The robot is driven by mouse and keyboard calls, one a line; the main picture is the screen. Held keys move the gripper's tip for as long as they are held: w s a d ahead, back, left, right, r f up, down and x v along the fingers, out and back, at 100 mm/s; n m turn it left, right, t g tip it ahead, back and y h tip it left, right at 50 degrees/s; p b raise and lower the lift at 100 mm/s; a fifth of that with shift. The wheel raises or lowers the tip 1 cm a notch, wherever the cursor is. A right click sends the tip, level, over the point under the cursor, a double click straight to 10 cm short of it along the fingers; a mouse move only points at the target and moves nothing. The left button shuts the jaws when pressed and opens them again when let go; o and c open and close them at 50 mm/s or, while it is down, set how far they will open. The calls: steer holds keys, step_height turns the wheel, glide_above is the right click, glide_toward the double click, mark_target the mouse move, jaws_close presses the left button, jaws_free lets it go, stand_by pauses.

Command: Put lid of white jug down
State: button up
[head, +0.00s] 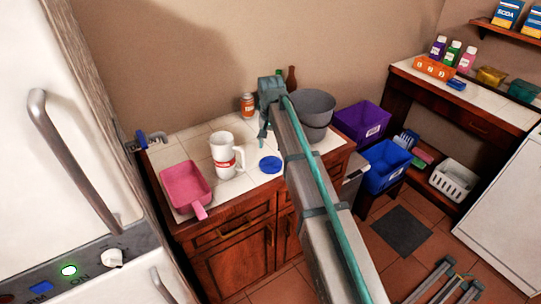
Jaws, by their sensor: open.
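The white jug (224,157) with a red band stands upright on the tiled counter, its handle to the right. A flat round blue piece (270,164), which looks like its lid, lies on the counter just right of the jug. My gripper (263,138) is above and behind the blue piece, fingers pointing down. It is open and appears empty, apart from both jug and lid. My arm hides part of the counter to the right.
A pink dustpan-like scoop (186,187) lies left of the jug. An orange-labelled bottle (248,105) stands at the back. Purple (364,121) and blue (385,164) bins are farther right.

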steer(key=shift+r+b, duration=0.35)
steer(key=shift+r, duration=1.9)
steer(key=shift+s, duration=0.1)
